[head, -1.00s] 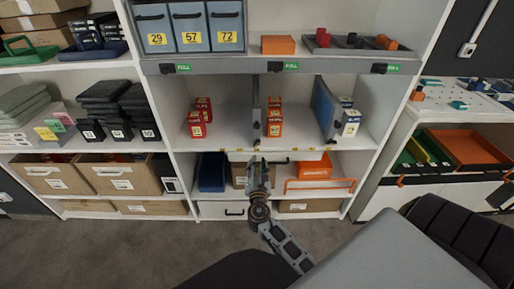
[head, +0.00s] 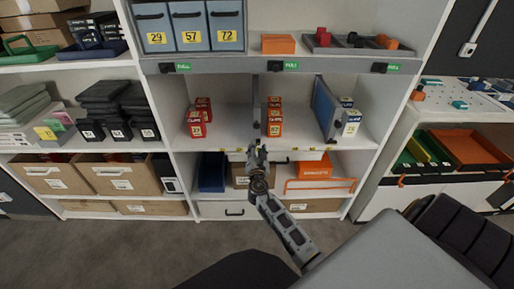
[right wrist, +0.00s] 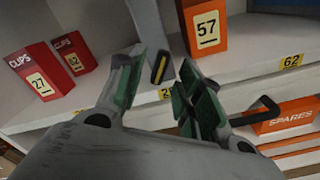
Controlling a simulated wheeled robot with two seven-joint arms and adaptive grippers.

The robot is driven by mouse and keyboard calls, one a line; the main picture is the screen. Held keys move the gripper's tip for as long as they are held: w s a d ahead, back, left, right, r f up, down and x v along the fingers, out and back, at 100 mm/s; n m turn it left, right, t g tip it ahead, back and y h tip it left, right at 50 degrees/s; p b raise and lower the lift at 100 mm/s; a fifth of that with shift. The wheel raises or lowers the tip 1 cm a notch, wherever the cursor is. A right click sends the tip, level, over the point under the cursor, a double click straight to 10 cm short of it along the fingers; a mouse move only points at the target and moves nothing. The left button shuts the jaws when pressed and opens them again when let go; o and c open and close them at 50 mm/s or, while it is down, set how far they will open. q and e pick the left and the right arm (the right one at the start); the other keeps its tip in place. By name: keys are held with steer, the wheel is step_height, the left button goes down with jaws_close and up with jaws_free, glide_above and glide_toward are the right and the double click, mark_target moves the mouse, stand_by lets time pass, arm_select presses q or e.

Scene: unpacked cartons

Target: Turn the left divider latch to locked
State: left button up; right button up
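The left divider (head: 256,105) is a thin grey upright panel on the middle shelf, seen almost edge-on; its lower part also shows in the right wrist view (right wrist: 147,22). The latch (right wrist: 161,68) is a small dark piece with a yellow stripe at the foot of the divider's front edge. It looks tilted slightly off upright. My right gripper (head: 258,149) is at the shelf's front edge below this divider. In the right wrist view its green-padded fingers (right wrist: 163,75) are apart, with the latch between their tips. I cannot tell whether they touch it. My left gripper is out of view.
Red clips boxes (head: 197,124) stand left of the divider, and orange boxes (head: 274,122) stand close on its right. A blue-grey right divider (head: 325,108) is farther right. An orange spares bin (right wrist: 285,115) sits below the shelf edge.

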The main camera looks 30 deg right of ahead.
steer(key=shift+x, duration=0.85)
jaws_close()
